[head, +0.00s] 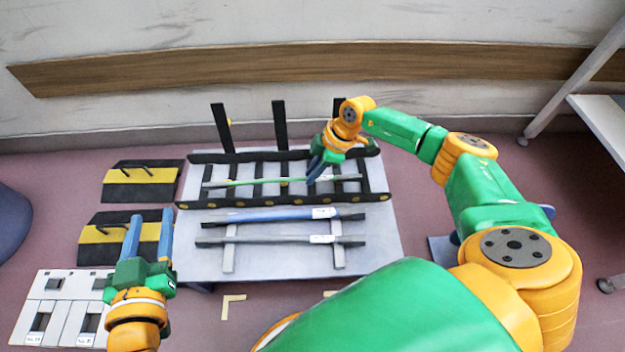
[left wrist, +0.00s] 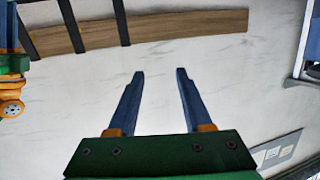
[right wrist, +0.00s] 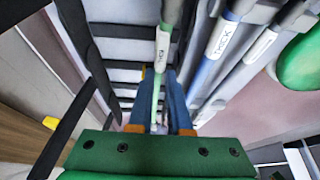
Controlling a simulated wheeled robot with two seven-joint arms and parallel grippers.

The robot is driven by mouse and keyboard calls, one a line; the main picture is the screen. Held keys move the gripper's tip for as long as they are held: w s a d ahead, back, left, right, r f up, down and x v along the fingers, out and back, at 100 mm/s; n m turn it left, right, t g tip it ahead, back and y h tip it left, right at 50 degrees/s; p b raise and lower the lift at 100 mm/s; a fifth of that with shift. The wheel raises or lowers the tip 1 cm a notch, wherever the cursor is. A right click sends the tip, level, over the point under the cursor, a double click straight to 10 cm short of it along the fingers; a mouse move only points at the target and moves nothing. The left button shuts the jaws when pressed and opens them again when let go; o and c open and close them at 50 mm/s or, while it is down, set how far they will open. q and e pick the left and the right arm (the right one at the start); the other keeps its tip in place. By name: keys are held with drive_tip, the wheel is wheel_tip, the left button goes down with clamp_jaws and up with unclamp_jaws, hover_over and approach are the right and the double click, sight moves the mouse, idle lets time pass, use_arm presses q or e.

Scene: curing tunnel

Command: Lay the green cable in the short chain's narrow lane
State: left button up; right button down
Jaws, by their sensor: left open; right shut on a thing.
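The green cable (head: 245,182), with grey ends and a white tag, runs lengthwise between the rails of the black ladder-like chain (head: 290,203). I cannot tell whether it rests on the crossbars or hangs just above them, nor which lane it is over. My right gripper (head: 313,180) is shut on the cable right of its middle, near the tag. The cable also shows between the fingers in the right wrist view (right wrist: 157,85). My left gripper (head: 149,216) is open and empty, left of the board, and its fingers also show in the left wrist view (left wrist: 160,75).
A blue cable (head: 265,216) and a grey cable (head: 270,240) lie in front of the chain across pale supports on the grey board (head: 375,262). Several black bars (head: 280,125) stand up behind it. Black-and-yellow panels (head: 143,176) and a white panel (head: 65,300) lie left.

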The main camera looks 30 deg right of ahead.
drive_tip(key=shift+f+b, duration=0.55)
drive_tip(key=shift+f, duration=0.3)
drive_tip(key=shift+f+b, duration=0.45)
drive_tip(key=shift+f, duration=0.15)
use_arm(q)
drive_tip(key=s+d+r+m+t+h, duration=0.1)
drive_tip(key=s+r+t+h, duration=0.2)
drive_tip(key=r+t, duration=0.5)
drive_tip(key=shift+d+r+t+h, duration=0.2)
drive_tip(key=shift+r+t+h, duration=0.3)
drive_tip(key=shift+r, duration=3)
drive_tip(key=shift+s+r, duration=0.35)
use_arm(e)
drive_tip(key=shift+f, duration=0.4)
use_arm(q)
drive_tip(key=shift+s+r+t, duration=0.25)
drive_tip(key=shift+t, duration=0.15)
use_arm(e)
drive_tip(key=shift+f, duration=0.2)
drive_tip(key=c, duration=1.1)
unclamp_jaws()
drive_tip(key=shift+c, duration=0.2)
